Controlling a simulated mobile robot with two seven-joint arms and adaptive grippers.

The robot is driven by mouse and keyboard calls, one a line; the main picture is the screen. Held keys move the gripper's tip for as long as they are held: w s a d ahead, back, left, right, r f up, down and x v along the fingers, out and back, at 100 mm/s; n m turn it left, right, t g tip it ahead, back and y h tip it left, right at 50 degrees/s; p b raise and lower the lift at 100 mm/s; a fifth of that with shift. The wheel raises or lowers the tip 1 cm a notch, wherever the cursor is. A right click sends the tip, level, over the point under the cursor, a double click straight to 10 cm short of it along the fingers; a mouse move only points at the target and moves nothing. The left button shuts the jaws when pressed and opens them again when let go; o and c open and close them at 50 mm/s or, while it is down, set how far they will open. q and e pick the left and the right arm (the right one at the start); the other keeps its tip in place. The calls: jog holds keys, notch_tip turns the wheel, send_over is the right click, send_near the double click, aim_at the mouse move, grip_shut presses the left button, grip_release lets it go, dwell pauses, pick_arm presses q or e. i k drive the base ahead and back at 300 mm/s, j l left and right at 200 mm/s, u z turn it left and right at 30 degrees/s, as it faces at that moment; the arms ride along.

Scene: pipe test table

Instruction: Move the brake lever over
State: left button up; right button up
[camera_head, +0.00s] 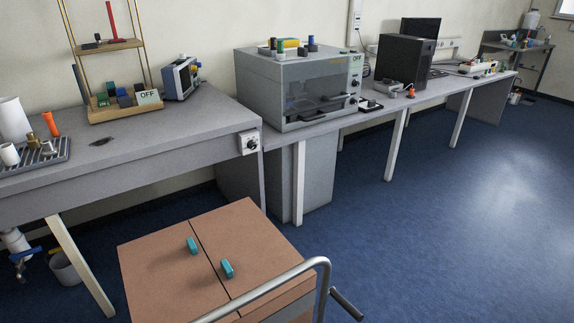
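A brown-topped cart (245,243) stands in front of me, with a bent grey metal tube handle (285,278) along its near side. A short dark bar (347,304) slants down to the right beside the bend of that tube. It may be the brake lever, but I cannot tell for sure. Its lower end is close to the bottom of the picture. Neither of my grippers shows in the head view.
Two teal blocks, one on the left (192,246) and one on the right (227,268), sit on the cart top. A grey workbench (165,130) stands behind it, with a grey cabinet-like device (300,90) farther right. The blue floor (440,230) right of the cart is clear.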

aim_at(338, 297)
jog(key=i+l, duration=0.3)
jog(key=l, duration=0.25)
jog(key=i+l+u, duration=0.3)
jog(key=l+u, duration=0.25)
jog(key=l, duration=0.2)
jog(key=i+l+u, duration=0.1)
jog(key=l+u, duration=0.2)
jog(key=l, duration=0.15)
jog(key=u, duration=0.8)
jog(key=k+j+z, duration=0.1)
jog(key=z, duration=0.25)
jog(key=k+j+z, duration=0.1)
jog(key=z, duration=0.25)
jog(key=k+j+z, duration=0.15)
jog(key=z, duration=0.15)
jog(key=k+l+z, duration=0.1)
jog(key=k+l, duration=0.1)
jog(key=k, duration=0.05)
